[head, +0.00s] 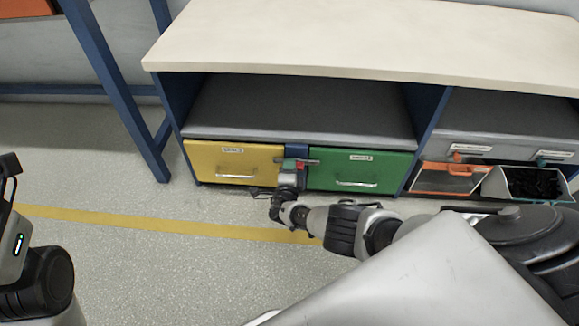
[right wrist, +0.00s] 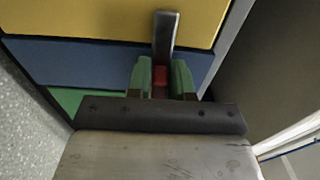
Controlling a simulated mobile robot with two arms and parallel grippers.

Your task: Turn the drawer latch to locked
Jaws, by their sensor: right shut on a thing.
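The drawer latch (head: 313,161) is a grey metal bar with a red part, mounted at the blue divider (head: 297,150) between the yellow drawer (head: 235,161) and the green drawer (head: 360,171). In the head view the bar lies roughly level. In the right wrist view the latch bar (right wrist: 166,35) reaches over the yellow drawer (right wrist: 110,15). My right gripper (right wrist: 160,80) is shut on the latch's red part, which shows between its green fingers. In the head view my right gripper (head: 291,175) hides part of the latch. My left gripper (head: 10,166) is only partly visible at the left edge.
A wooden bench top (head: 350,35) overhangs the drawers, with an open grey shelf (head: 300,105) below it. An orange-framed bin (head: 445,178) and a grey bin (head: 525,185) with dark contents stand at the right. The floor left of my right arm is clear.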

